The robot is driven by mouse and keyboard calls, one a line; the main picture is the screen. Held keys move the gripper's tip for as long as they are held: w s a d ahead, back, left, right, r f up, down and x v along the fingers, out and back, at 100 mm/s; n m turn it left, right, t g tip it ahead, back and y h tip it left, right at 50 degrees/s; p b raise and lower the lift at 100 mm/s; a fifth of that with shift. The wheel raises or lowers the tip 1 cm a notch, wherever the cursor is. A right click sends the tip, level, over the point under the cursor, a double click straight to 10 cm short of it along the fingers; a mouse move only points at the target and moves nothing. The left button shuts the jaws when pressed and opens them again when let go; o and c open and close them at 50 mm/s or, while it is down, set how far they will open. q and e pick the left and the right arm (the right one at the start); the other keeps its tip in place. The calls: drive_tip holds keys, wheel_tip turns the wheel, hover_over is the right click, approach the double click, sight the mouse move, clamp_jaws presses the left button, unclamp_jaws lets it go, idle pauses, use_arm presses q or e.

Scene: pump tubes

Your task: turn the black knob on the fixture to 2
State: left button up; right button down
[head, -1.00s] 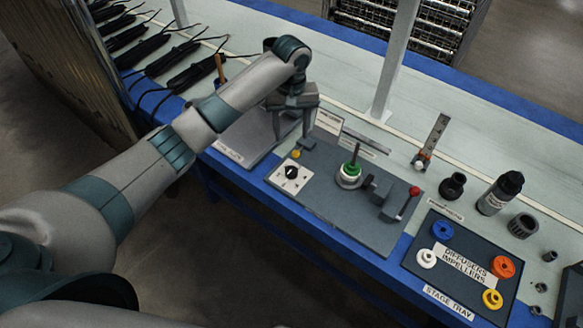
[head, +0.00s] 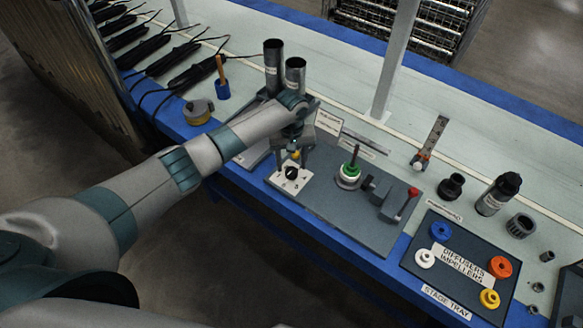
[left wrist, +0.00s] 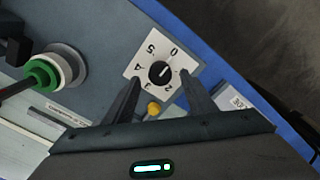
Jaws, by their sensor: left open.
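The black knob (head: 291,173) sits on a white dial plate (head: 283,183) at the left end of the grey fixture board. In the left wrist view the knob (left wrist: 160,74) shows a white pointer mark aimed up and right, roughly toward the 0; the exact reading is hard to tell. The 2 (left wrist: 168,87) lies below the knob there, near the right finger. My left gripper (head: 291,163) is open and points down over the plate. Its fingers (left wrist: 160,84) are on either side of the knob in that view, with no contact visible. My right gripper is out of view.
A yellow button (left wrist: 153,109) lies beside the plate, between the fingers in the wrist view. Two metal cylinders (head: 272,62) stand behind my gripper.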

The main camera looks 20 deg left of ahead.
sight(292, 171)
use_arm(q)
wheel_tip(292, 171, down, 2)
drive_tip(key=shift+f, duration=0.7)
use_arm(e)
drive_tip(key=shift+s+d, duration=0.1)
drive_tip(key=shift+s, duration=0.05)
use_arm(q)
drive_tip(key=c, duration=1)
drive_tip(key=shift+c, duration=0.2)
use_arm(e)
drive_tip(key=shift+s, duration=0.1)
